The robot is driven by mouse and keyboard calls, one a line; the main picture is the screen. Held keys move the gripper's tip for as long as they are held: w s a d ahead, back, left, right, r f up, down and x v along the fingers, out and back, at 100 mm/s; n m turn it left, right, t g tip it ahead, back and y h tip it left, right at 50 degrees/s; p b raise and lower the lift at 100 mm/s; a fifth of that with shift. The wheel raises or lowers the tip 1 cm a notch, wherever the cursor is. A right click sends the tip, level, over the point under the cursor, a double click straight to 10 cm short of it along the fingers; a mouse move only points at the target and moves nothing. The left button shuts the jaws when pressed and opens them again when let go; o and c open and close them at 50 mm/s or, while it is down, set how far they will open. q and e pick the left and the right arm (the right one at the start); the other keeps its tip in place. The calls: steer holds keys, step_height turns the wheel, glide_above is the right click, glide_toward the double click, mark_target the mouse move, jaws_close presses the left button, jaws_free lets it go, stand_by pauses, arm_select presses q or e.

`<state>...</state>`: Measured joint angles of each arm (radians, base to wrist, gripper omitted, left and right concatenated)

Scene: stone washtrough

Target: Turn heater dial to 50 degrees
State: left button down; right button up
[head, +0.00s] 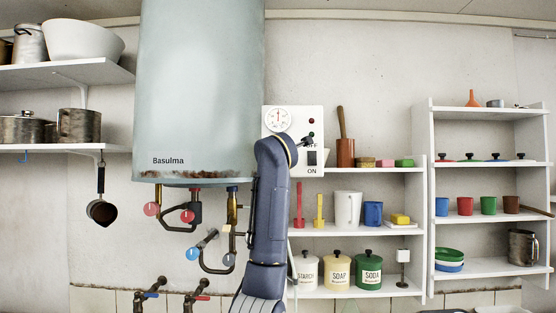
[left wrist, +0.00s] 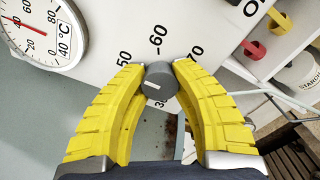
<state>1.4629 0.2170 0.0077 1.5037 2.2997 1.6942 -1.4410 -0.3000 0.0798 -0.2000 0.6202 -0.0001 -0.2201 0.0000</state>
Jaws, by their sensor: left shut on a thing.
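The heater dial is a small grey knob (left wrist: 160,84) on a white panel, with the numbers 50, 60 and 70 around it in the left wrist view. A short white mark shows on the knob's face; I cannot tell which number it points to. My left gripper (left wrist: 164,70) has its yellow fingers shut on the knob, one fingertip on each side. In the head view the white control panel (head: 311,119) is right of the heater tank (head: 200,90). My dark arm covers the panel's lower left, hiding the dial and my gripper's fingers there. My right gripper is not seen.
A round thermometer gauge (head: 277,119) and a red lamp (head: 311,121) sit on the panel, with an on/off switch (head: 312,158) below. Pipes with red and blue valves (head: 192,253) hang under the tank. Shelves (head: 360,231) with jars and cups stand close to the right.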

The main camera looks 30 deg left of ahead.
arm_select(q)
steer(key=c, duration=0.9)
jaws_free()
steer(key=v, duration=1.2)
steer(key=shift+f, duration=0.1)
